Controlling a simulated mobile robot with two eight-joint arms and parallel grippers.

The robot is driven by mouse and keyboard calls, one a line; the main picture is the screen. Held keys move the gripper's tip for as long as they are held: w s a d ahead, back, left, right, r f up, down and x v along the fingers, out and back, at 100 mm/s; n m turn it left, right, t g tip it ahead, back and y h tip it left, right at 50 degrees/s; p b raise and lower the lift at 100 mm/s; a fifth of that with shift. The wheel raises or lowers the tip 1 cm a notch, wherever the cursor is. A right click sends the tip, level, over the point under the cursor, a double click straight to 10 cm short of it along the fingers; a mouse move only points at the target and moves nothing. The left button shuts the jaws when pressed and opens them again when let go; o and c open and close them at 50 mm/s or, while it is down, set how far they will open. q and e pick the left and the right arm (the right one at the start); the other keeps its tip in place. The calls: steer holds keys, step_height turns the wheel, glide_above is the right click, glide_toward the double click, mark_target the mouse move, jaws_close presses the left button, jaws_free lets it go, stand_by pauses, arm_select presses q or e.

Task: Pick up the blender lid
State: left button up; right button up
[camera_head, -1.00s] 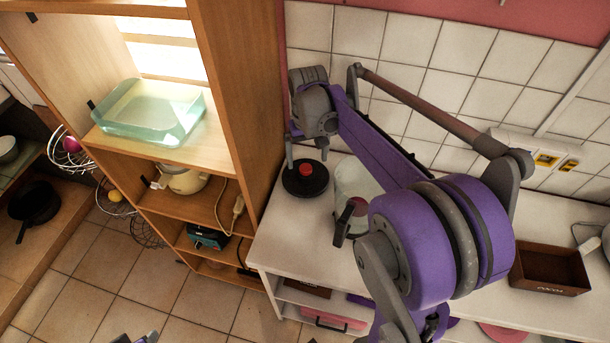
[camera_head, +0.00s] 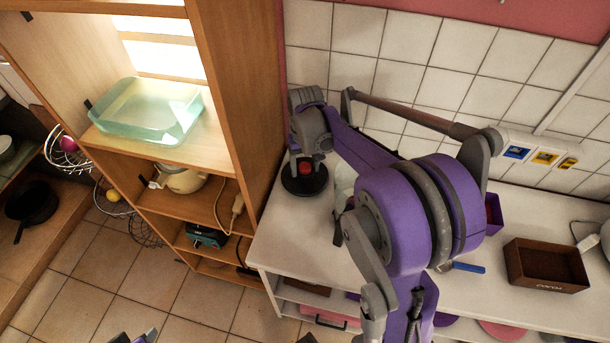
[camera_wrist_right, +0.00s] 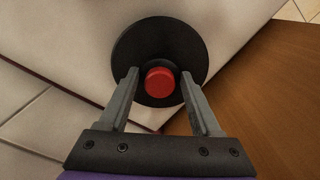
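The blender lid (camera_head: 304,187) is a black disc with a red knob (camera_wrist_right: 160,82) at its middle. It lies flat near the left end of the white counter, and the disc (camera_wrist_right: 160,40) also shows in the wrist view. My right gripper (camera_wrist_right: 159,74) is open, with one finger on each side of the red knob; I cannot tell whether they touch it. In the head view my right gripper (camera_head: 306,160) is over the lid. A small grey and purple part of my left arm (camera_head: 138,338) shows at the bottom edge; its fingers cannot be made out.
A pale blender jar (camera_head: 345,180) stands right of the lid, partly hidden by my right arm. A wooden shelf (camera_head: 245,90) rises close on the left. A brown box (camera_head: 545,284) sits on the counter (camera_head: 505,320) at right. The tiled wall is behind.

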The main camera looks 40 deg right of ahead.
steer(key=c, duration=0.8)
